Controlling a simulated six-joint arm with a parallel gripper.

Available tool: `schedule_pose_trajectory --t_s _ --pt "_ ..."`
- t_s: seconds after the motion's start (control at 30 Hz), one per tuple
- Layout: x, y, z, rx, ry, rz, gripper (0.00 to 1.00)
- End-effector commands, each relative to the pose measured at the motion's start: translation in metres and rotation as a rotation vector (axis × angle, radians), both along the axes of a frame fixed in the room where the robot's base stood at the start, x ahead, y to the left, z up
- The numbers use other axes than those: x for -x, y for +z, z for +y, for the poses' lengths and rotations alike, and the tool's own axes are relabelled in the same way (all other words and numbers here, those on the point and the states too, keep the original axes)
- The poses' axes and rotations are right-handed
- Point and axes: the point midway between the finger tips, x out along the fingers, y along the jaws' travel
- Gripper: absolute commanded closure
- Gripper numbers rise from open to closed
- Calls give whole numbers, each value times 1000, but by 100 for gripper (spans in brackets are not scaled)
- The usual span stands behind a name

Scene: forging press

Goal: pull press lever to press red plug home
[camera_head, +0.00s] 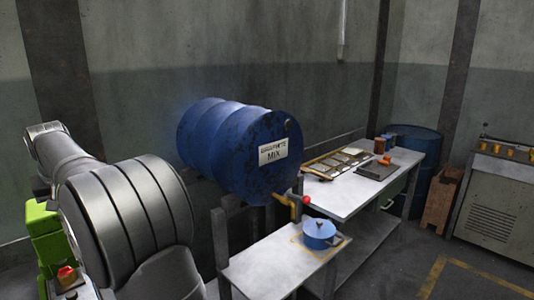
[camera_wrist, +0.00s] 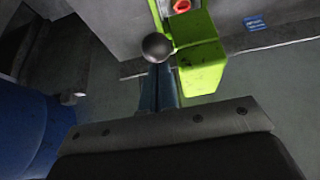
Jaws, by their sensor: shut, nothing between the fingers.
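The green press (camera_head: 42,222) stands at the left edge of the head view, partly hidden behind my arm. The red plug (camera_head: 67,274) sits low on it. In the wrist view the green press (camera_wrist: 203,65) is at top centre, with the red plug (camera_wrist: 181,6) at the top edge. A dark round ball knob (camera_wrist: 157,47), seemingly the lever's end, shows beside the green block. My gripper (camera_wrist: 160,75) is shut and empty, its fingertips close to the knob in the picture; I cannot tell whether they touch. The lever's shaft is not clearly visible. My gripper is hidden in the head view.
A blue drum (camera_head: 240,150) lies on a stand with a tap; a blue pot (camera_head: 319,233) is on the small table below. A workbench (camera_head: 345,195) and a grey cabinet (camera_head: 497,200) stand to the right. A blue drum (camera_wrist: 25,130) fills the wrist view's left.

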Motion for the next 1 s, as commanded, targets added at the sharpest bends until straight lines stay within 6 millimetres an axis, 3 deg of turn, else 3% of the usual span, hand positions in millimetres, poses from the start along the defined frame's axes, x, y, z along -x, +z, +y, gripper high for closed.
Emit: schedule_pose_trajectory --t_s 0.23,0.7,1.0 --pt "0 7 0 -1 0 -1 100" --pt "0 58 0 -1 0 -1 100" --pt "0 60 0 0 0 0 100"
